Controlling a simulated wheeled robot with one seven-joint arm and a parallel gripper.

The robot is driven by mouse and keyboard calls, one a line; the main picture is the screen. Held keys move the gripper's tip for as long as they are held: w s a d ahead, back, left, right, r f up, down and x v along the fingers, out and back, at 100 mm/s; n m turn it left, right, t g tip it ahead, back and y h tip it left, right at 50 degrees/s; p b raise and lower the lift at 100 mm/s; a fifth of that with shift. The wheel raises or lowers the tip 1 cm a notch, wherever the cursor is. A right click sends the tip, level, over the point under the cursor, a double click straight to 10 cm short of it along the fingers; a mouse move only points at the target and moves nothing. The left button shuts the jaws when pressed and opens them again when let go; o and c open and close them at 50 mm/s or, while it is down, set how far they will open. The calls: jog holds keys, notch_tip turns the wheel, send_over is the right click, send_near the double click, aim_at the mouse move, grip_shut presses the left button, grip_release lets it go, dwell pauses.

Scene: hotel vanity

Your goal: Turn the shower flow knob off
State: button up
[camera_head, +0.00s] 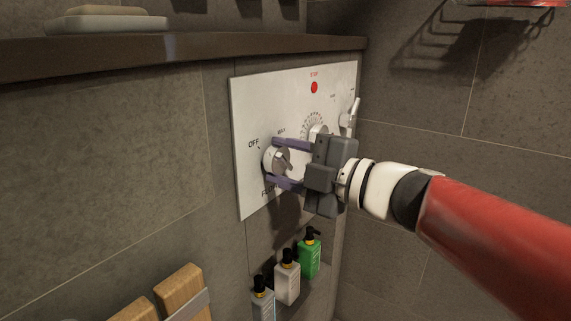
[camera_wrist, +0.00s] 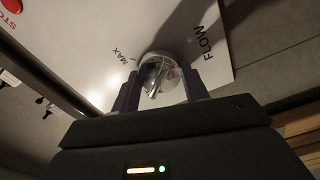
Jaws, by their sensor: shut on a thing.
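The flow knob (camera_head: 276,160) is a round silver knob on the left part of the white shower panel (camera_head: 250,110). "OFF" is printed to its upper left and "FLOW" below it. My gripper (camera_head: 281,163) reaches it from the right, with one finger above and one below the knob. In the wrist view, the knob (camera_wrist: 162,80) sits between the two fingertips, and my gripper (camera_wrist: 160,88) is shut on it. A ridge across the knob's face shows there, slanted. "MAX" and "FLOW" are printed on either side of it. Its exact setting is hard to read.
A dial (camera_head: 318,132) and a lever (camera_head: 352,112) sit farther right on the panel, below a red stop button (camera_head: 314,88). A dark shelf (camera_head: 190,48) runs above. Several pump bottles, including a green one (camera_head: 309,256), stand below. A wire rack hangs at upper right.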

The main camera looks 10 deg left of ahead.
jog(key=shift+w+d+r+n, duration=0.1)
jog(key=shift+r+n, duration=0.15)
jog(key=shift+n, duration=0.25)
jog(key=o, duration=0.9)
jog(key=shift+o, duration=0.4)
jog(key=shift+f, duration=0.1)
jog(key=v, duration=0.7)
jog(key=shift+s+d, duration=0.2)
jog(key=shift+d, duration=0.15)
